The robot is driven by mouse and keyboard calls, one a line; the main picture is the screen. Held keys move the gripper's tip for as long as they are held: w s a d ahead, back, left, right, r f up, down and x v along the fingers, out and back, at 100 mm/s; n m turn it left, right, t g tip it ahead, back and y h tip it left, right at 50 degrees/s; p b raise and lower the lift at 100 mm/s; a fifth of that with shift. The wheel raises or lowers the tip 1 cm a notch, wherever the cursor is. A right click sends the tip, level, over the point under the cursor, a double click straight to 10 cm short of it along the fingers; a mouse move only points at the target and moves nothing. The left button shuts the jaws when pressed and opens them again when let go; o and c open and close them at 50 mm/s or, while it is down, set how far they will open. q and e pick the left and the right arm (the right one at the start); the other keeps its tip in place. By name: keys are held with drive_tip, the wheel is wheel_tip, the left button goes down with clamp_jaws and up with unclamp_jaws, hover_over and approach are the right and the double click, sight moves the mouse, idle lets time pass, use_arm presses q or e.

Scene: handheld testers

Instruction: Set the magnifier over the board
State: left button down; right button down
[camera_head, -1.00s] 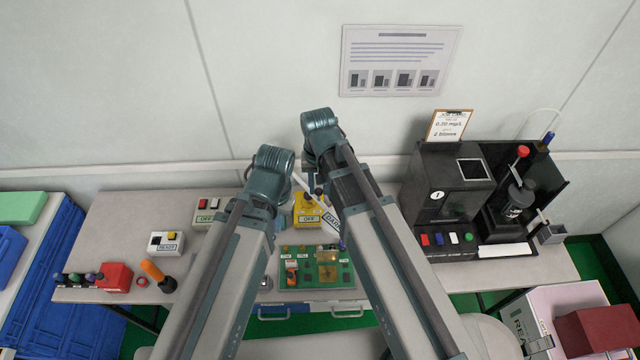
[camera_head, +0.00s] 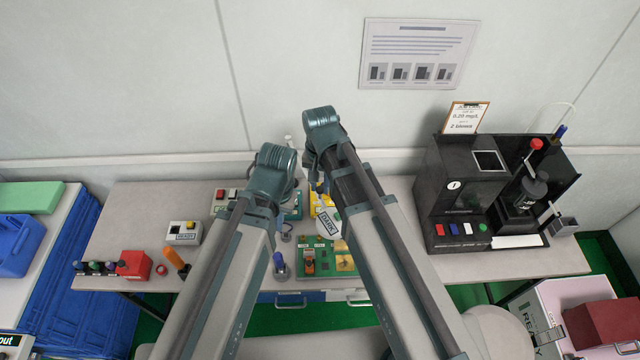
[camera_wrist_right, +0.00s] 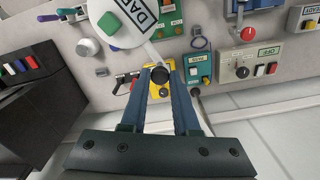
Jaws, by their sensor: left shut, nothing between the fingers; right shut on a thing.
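The magnifier's white disc (camera_head: 328,222), labelled DARK, is tilted over the back edge of the green board (camera_head: 320,268); it also shows in the right wrist view (camera_wrist_right: 118,22). A pale stem runs from the disc to a round black knob (camera_wrist_right: 160,74). My right gripper (camera_wrist_right: 161,84) is shut on this knob, above a yellow box. In the head view my right gripper (camera_head: 318,187) is partly covered by its arm. My left gripper (camera_head: 277,195) is left of the board, shut and empty; its fingertips are mostly hidden by its arm. My right arm covers the board's right part.
The yellow box (camera_wrist_right: 158,92) stands behind the board, with a teal switch box (camera_wrist_right: 196,68) beside it. A black instrument (camera_head: 465,190) fills the table's right. A blue-topped knob (camera_head: 280,262) stands at the board's left edge. An orange handle (camera_head: 176,259) and red box (camera_head: 133,264) lie left.

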drive_tip(key=c, duration=0.7)
unclamp_jaws()
drive_tip(key=shift+o, duration=0.2)
drive_tip(key=shift+r, duration=0.1)
wheel_tip(320, 180, up, 14)
drive_tip(key=p, duration=1.3)
drive_tip(key=shift+f+p, duration=0.2)
drive_tip(key=shift+p, duration=0.2)
